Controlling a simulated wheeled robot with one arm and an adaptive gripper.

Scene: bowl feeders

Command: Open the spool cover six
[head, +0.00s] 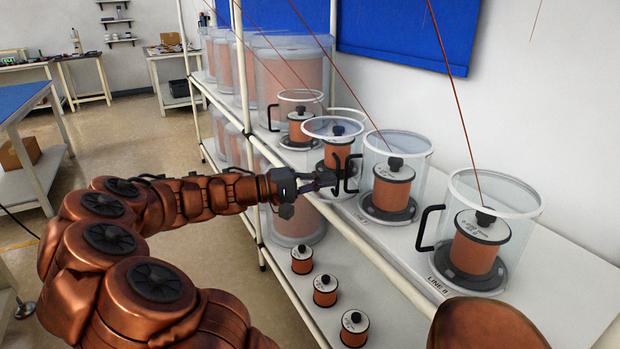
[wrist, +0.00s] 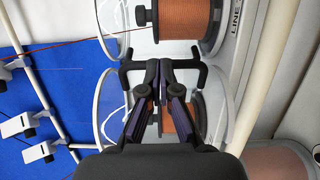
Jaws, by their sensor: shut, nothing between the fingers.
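Clear round covers with black side handles stand over copper spools along the top shelf. I cannot read which cover is number six. One cover (head: 335,127) in the row has its rim visibly tilted compared with its neighbours; its spool (head: 338,153) shows below. My gripper (head: 332,179) is shut and empty, beside that cover and close to the black handle (head: 351,172) of the neighbouring area. In the wrist view the fingertips (wrist: 165,63) overlap a black handle (wrist: 194,74) in front of a clear cover (wrist: 235,112). Contact cannot be told.
Two more covered spools stand to the right, the nearest cover (head: 490,208) by a partly readable line label. Another cover (head: 300,103) stands farther back. Large covered spools (head: 292,75) fill the far end. Small spools (head: 325,291) sit on the lower shelf. The aisle floor at left is open.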

